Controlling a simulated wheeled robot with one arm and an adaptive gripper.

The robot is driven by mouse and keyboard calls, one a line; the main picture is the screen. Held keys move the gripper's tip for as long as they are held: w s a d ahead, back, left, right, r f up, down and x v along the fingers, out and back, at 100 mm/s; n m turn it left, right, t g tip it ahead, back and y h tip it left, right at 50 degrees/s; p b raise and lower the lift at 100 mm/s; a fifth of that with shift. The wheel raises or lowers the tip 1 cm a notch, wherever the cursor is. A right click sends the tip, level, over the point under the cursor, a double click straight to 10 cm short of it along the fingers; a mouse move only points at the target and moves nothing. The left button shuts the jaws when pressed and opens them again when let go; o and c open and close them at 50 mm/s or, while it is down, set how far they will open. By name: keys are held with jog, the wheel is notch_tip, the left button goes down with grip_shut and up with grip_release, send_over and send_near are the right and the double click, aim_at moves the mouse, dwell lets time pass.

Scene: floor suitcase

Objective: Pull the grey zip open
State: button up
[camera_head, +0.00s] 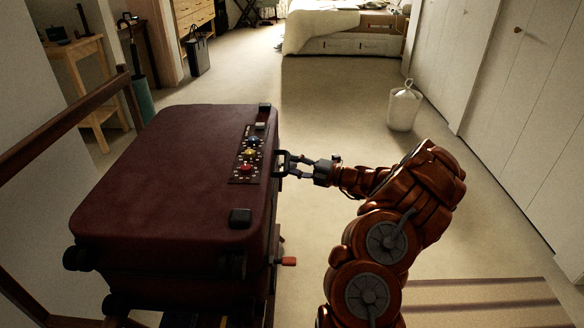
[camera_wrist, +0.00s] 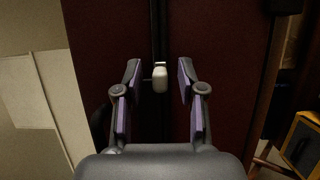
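The dark red suitcase (camera_head: 165,170) lies on its side on a stand, and its side fills most of the wrist view (camera_wrist: 105,50). The light grey zip pull (camera_wrist: 160,78) hangs on a dark zip track (camera_wrist: 158,30) that runs upright in the wrist view. My gripper (camera_wrist: 157,75) is open, with one purple-padded finger on each side of the pull and a gap on both sides. In the head view my gripper (camera_head: 283,164) is at the suitcase's right side, and the pull cannot be made out there.
A panel with red, yellow and blue knobs (camera_head: 248,153) is on the suitcase top. A red handle (camera_head: 288,261) sticks out low on the right. A wooden rail (camera_head: 60,130) stands at left.

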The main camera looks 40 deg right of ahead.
jog(key=shift+w+a, duration=0.15)
jog(key=shift+w, duration=0.15)
jog(key=shift+c, duration=0.4)
grip_shut()
